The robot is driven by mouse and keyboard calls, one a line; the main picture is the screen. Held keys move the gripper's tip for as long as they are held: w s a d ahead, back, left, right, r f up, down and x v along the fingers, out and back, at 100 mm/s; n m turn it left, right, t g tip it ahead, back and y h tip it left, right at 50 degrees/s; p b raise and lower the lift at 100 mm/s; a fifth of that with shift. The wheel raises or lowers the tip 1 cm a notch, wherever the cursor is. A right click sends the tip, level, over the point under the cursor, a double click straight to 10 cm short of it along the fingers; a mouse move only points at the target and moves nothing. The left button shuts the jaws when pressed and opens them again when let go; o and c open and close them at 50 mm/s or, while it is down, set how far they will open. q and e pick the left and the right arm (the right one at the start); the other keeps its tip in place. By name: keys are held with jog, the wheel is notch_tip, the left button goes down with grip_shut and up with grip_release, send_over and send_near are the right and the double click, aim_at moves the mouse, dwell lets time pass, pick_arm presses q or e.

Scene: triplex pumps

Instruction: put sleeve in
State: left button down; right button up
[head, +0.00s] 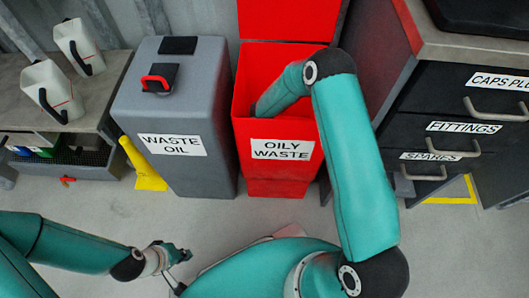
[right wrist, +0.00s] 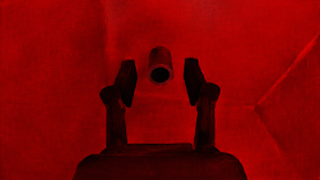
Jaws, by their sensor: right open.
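The sleeve (right wrist: 160,66) is a short dark hollow tube in the right wrist view, with its open end towards the camera. It lies between and just beyond the tips of my right gripper (right wrist: 160,82). That gripper is open, with a gap on each side of the tube. My right arm reaches down into the red oily waste bin (head: 277,165), so the gripper is hidden in the head view. The bin's red inside (right wrist: 250,60) fills the right wrist view. My left gripper (head: 179,257) is low over the floor; its jaw opening is unclear.
The bin's red lid (head: 288,18) stands raised behind it. A grey waste oil bin (head: 180,110) stands close on the left. A drawer cabinet (head: 425,105) is on the right. A bench with white jugs (head: 50,90) is at far left. A yellow object (head: 145,165) leans by the waste oil bin.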

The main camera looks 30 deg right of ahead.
notch_tip(320, 180, up, 10)
jog(key=p, duration=0.3)
jog(key=shift+p, duration=0.35)
jog(key=shift+r, duration=0.15)
